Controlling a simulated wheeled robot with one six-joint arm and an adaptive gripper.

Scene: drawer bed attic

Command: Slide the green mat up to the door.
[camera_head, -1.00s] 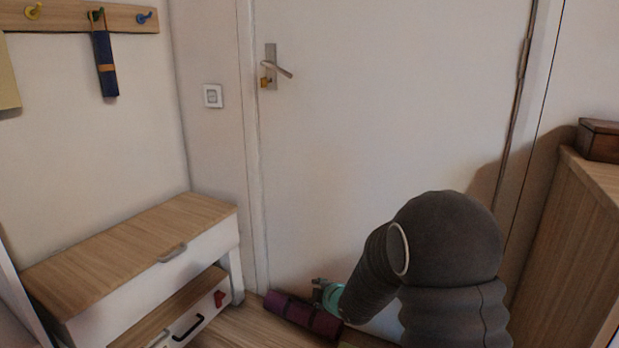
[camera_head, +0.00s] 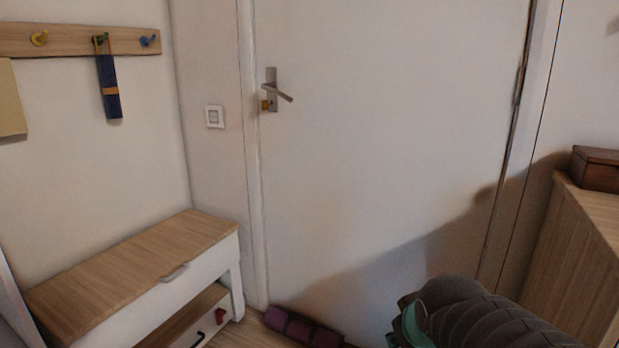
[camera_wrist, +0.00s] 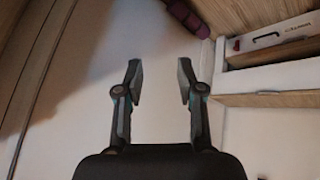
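The white door (camera_head: 390,130) is shut and fills the middle of the head view; its pale surface also shows in the wrist view (camera_wrist: 155,130). No green mat can be made out in either current view. A purple rolled bundle (camera_head: 302,328) with dark bands lies on the floor along the door's foot; it shows at the top of the wrist view (camera_wrist: 187,17). My gripper (camera_wrist: 160,76) is open with nothing between its fingers, apart from the purple roll. In the head view my arm hides its fingertips and the floor at lower right.
A wooden cabinet (camera_head: 575,260) bearing a brown box (camera_head: 597,168) stands at right. A little bare floor (camera_head: 245,333) shows beside the bench.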

